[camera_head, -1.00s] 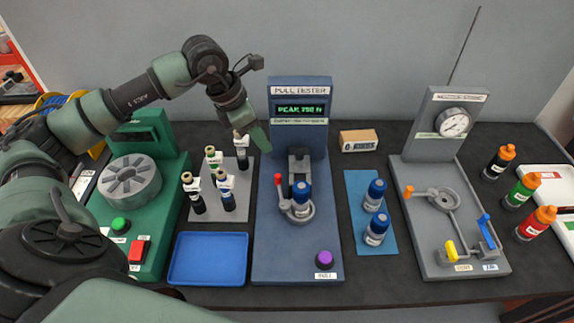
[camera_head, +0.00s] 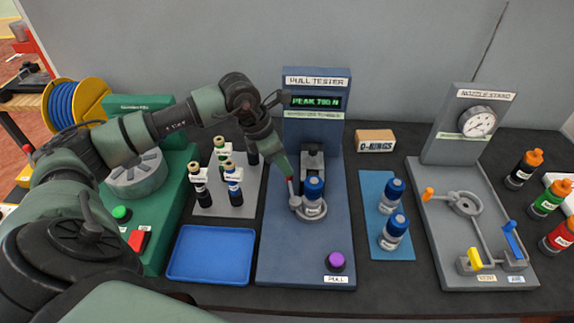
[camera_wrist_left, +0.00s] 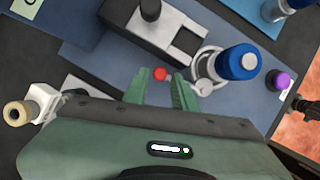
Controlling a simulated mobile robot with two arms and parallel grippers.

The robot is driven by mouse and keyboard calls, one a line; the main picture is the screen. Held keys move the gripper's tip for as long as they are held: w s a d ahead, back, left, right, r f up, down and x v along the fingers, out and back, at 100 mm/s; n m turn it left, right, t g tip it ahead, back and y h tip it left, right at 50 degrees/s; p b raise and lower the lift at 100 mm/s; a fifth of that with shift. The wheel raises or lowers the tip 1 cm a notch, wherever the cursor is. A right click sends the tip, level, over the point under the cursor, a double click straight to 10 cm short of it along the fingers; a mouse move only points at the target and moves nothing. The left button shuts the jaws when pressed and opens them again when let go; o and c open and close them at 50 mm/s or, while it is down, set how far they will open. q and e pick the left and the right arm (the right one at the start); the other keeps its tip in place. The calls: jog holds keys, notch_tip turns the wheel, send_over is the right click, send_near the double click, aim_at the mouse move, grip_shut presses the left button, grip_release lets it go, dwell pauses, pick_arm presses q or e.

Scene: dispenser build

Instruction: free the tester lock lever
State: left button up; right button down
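The pull tester (camera_head: 270,250) is a blue stand with a lit display and a purple button (camera_head: 336,261). Its lock lever (camera_head: 291,190) stands upright at the left of the ring clamp. A blue-capped bottle (camera_head: 314,192) stands in the clamp. My left gripper (camera_head: 288,172) is at the lever's top, which its fingers partly hide in the head view. In the left wrist view the left gripper (camera_wrist_left: 160,88) has its green fingers apart, with the red lever knob (camera_wrist_left: 160,73) near their tips, between them.
Several bottles stand on a grey mat (camera_head: 213,206) left of the tester. A blue tray (camera_head: 210,255) lies in front, empty. Two blue-capped bottles stand on a blue mat (camera_head: 376,246) to the right, beside the nozzle stand (camera_head: 440,250). An O-rings box (camera_head: 375,141) sits behind.

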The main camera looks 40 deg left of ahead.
pick_arm(q)
jog(key=shift+x, duration=1.25)
grip_shut()
dwell(0.5)
